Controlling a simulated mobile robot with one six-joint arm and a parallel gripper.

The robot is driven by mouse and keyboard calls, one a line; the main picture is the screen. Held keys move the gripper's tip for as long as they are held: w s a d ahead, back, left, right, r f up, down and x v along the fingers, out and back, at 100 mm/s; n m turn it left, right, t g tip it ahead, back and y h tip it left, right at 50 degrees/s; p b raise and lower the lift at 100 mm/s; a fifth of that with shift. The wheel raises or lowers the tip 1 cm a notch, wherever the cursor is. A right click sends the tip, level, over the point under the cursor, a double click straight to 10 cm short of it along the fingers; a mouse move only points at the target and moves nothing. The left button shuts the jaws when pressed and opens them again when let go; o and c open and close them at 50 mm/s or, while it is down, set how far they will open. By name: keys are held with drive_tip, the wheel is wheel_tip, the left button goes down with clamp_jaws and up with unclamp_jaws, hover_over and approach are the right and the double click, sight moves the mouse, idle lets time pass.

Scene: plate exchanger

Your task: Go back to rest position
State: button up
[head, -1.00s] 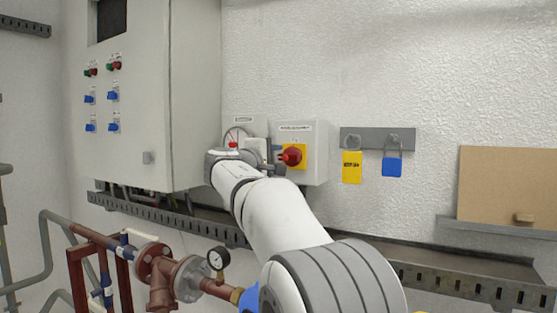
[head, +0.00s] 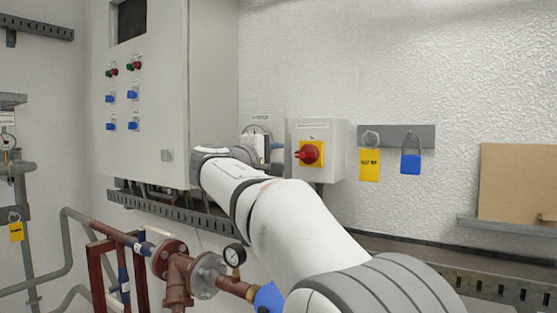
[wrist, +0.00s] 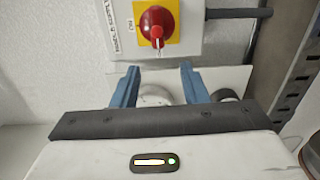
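My gripper (wrist: 159,82) is open in the wrist view, its two blue fingers apart with nothing held between them. In the head view my white arm reaches up and left, and the gripper end is partly hidden near a gauge-like box. The red rotary switch (head: 309,153) sits on a yellow plate on a light grey wall box (head: 333,140), to the right of the gripper. In the wrist view the red switch (wrist: 153,28) is beyond the fingertips and apart from them.
A large grey control cabinet (head: 150,85) stands left of the gripper. Brown pipes and a pressure gauge (head: 234,255) are below. A cable tray runs along the wall.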

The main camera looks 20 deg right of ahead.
drive_tip(key=s+d+f+m+g+y+p, duration=0.1)
drive_tip(key=s+f+g+y, duration=0.4)
drive_tip(key=f, duration=0.7)
drive_tip(key=s+a+f+m+g+y+p, duration=0.1)
drive_tip(key=s+a+f+m+y, duration=0.2)
drive_tip(key=s+f, duration=1)
drive_tip(key=s+a+f+m+g+y+p, duration=0.1)
drive_tip(key=s+a+f+y, duration=0.5)
drive_tip(key=s+f, duration=0.7)
drive_tip(key=m+g, duration=0.1)
drive_tip(key=m, duration=0.1)
drive_tip(key=shift+s+a+f+m+p, duration=0.15)
drive_tip(key=shift+s+a+m+p, duration=0.2)
drive_tip(key=shift+a+m, duration=0.05)
drive_tip(key=shift+s, duration=0.1)
drive_tip(key=shift+c, duration=0.7)
